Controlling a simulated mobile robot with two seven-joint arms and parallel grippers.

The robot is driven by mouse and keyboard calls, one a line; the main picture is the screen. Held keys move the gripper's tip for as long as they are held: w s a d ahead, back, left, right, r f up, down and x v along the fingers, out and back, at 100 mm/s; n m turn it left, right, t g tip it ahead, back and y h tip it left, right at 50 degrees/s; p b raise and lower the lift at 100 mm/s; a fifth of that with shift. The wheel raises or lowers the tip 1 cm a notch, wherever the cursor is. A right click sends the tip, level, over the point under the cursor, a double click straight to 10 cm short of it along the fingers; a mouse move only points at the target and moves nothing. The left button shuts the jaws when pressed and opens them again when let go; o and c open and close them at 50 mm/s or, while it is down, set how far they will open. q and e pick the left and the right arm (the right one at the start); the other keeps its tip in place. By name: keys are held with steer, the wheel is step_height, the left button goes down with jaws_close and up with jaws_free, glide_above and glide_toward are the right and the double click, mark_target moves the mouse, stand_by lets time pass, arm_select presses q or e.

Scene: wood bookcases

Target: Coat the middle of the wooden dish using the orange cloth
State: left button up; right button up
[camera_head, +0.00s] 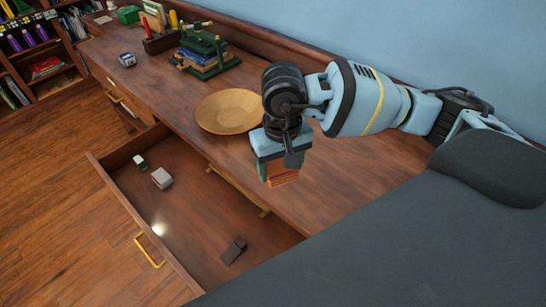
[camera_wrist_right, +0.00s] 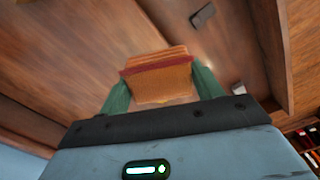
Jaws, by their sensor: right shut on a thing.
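The wooden dish (camera_head: 230,111) is a round, shallow, light-wood plate on the desk top, left of my right gripper. It looks empty. My right gripper (camera_head: 279,175) points down in front of the dish, near the desk's front edge. It is shut on the folded orange cloth (camera_head: 284,176). In the right wrist view the orange cloth (camera_wrist_right: 158,77) sits as a layered stack between the two green fingers of the gripper (camera_wrist_right: 160,88). The cloth is held apart from the dish. My left gripper is not in view.
A green book press (camera_head: 205,55) stands behind the dish. The desk top (camera_head: 370,165) right of the gripper is clear.

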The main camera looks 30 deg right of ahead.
arm_select(q)
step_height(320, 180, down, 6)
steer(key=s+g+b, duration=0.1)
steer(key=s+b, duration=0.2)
steer(key=b, duration=0.1)
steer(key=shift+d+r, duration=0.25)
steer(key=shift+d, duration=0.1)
arm_select(e)
steer(key=w+d+f+m, duration=0.2)
steer(key=w+m, duration=0.2)
steer(key=w, duration=0.3)
steer(key=w+d+f+m, duration=0.3)
steer(key=w, duration=0.5)
steer(key=shift+f+m, duration=0.15)
steer(key=shift+m, duration=0.25)
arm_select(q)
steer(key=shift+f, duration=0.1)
arm_select(e)
steer(key=shift+f, duration=0.15)
steer(key=shift+s+f+b, duration=0.1)
steer(key=shift+f+b, duration=0.95)
steer(key=shift+f, duration=1.05)
steer(key=shift+f+b, duration=0.35)
steer(key=shift+f, duration=0.4)
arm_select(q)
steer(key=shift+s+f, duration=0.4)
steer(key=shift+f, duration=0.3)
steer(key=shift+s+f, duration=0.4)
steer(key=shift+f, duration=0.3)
